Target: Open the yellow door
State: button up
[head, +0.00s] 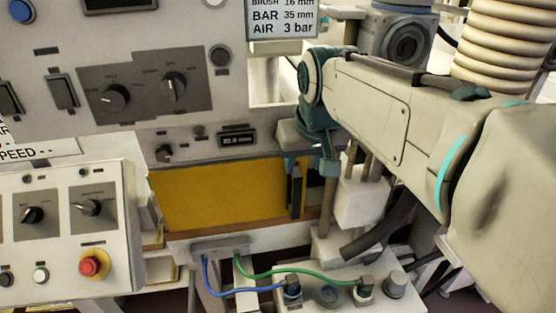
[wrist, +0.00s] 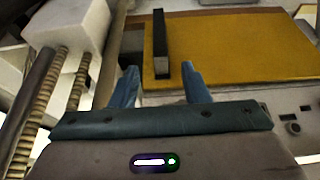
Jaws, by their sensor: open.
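The yellow door (head: 220,195) is a flat panel low in the pale machine front in the head view. It also fills the upper right of the wrist view (wrist: 240,45). It looks shut. A dark upright bar handle (head: 294,195) stands near its right edge; in the wrist view the handle (wrist: 161,45) is near the door's left edge. My gripper (wrist: 161,84) is open and empty, its two blue fingers either side of the handle's line in the wrist view. The handle's near end shows between the fingertips; I cannot tell whether they touch it. My arm hides part of the area right of the door.
A control box (head: 65,235) with a red emergency button (head: 94,263) stands left of the door. A connector box (head: 335,290) with blue and green cables sits below it. A white block (wrist: 68,25) on threaded rods stands close beside my gripper.

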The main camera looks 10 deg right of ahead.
aim_at(297, 190)
jog(key=x, duration=1.3)
jog(key=shift+s, duration=0.1)
grip_shut()
